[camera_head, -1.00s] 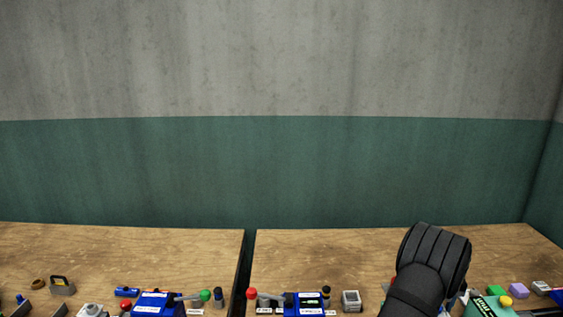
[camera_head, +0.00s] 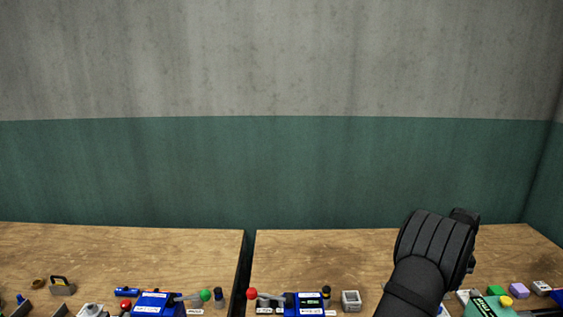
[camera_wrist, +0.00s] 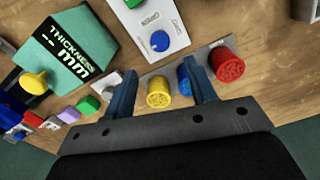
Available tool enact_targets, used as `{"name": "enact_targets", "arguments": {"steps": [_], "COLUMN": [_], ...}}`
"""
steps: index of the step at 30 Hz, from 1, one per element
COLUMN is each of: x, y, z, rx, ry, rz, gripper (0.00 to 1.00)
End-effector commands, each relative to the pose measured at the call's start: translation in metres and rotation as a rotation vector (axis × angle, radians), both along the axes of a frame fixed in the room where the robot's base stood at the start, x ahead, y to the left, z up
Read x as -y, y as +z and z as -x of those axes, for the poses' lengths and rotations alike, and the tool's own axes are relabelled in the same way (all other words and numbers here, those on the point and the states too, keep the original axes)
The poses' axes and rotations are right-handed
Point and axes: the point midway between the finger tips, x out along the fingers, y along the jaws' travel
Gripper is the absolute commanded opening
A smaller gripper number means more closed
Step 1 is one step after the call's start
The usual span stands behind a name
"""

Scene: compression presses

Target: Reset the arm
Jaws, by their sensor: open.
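My arm (camera_head: 425,265) shows in the head view as a dark ribbed link at the right, over the front of the right bench. My gripper (camera_wrist: 160,75) shows in the wrist view with its two blue-grey fingers apart and nothing held between them. Beyond and between the fingers are a yellow ridged cylinder (camera_wrist: 158,92) and a blue one (camera_wrist: 184,80). A red ridged cylinder (camera_wrist: 226,64) is just right of the right finger. I cannot tell how high the fingers are above the bench.
A teal thickness gauge (camera_wrist: 72,45) and a white box with a blue knob (camera_wrist: 150,30) stand near the fingers. Two blue presses (camera_head: 155,303) (camera_head: 304,303) sit along the front. A gap (camera_head: 244,265) parts the benches; their back areas are clear.

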Motion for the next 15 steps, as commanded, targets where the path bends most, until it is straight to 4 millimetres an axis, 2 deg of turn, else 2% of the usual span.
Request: {"name": "enact_targets", "arguments": {"steps": [1, 12, 13, 15], "x": [0.001, 0.000, 0.000, -0.001], "y": [0.012, 0.086, 0.083, 0.064], "z": [0.000, 0.000, 0.000, 0.001], "rx": [0.002, 0.002, -0.001, -0.004], "ry": [0.000, 0.000, 0.000, 0.000], "rz": [0.003, 0.003, 0.000, -0.004], "gripper": [0.52, 0.52, 0.52, 0.52]}}
